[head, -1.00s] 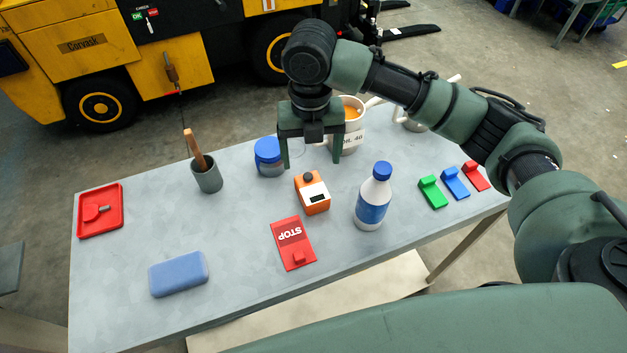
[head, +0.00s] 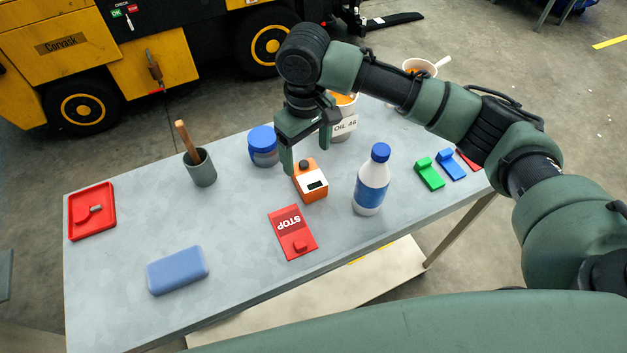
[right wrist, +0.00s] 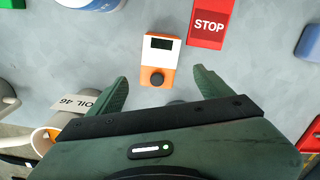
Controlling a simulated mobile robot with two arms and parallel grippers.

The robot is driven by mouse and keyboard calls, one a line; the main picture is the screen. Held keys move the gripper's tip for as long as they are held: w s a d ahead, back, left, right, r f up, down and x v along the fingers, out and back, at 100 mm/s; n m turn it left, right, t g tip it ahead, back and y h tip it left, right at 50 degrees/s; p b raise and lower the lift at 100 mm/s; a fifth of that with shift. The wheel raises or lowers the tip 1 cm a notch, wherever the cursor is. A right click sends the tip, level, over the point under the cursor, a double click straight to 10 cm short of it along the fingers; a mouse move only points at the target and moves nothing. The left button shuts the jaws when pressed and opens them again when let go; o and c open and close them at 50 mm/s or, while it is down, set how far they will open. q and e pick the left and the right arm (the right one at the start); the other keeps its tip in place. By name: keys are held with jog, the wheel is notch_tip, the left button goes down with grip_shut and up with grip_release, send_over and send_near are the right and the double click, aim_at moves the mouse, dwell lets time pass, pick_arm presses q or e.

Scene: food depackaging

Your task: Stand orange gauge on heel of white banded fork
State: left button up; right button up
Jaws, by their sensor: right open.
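The orange gauge (head: 311,186) stands on the grey table, with a white face, a dark display and a dark knob. It also shows in the right wrist view (right wrist: 160,60), ahead of the fingers. My right gripper (head: 306,158) is open and empty, above and just behind the gauge at its knob end. In the right wrist view my right gripper (right wrist: 161,84) has its two fingers apart, one toward each side of the gauge. A dark fork (head: 397,20) of the yellow truck lies low beyond the table; its white band is too small to make out surely. My left gripper is not in view.
The blue-capped jar (head: 263,146), white bottle (head: 371,183), red STOP block (head: 292,232) and OIL 46 pot (head: 343,127) stand around the gauge. A cup (head: 201,170), red tray (head: 73,219) and blue case (head: 177,270) are left. The truck (head: 70,70) stands behind.

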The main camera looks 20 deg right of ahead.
aim_at(309, 174)
jog(key=m, duration=0.3)
jog(key=shift+f, duration=0.25)
jog(key=shift+m, duration=0.3)
notch_tip(309, 174, down, 7)
jog(key=shift+s+d+r+p, duration=0.1)
jog(key=shift+s+p, duration=0.05)
jog(key=shift+p, duration=0.75)
jog(key=shift+f, duration=0.45)
grip_shut()
jog(key=shift+r, duration=0.1)
notch_tip(309, 174, up, 20)
jog(key=b, duration=0.2)
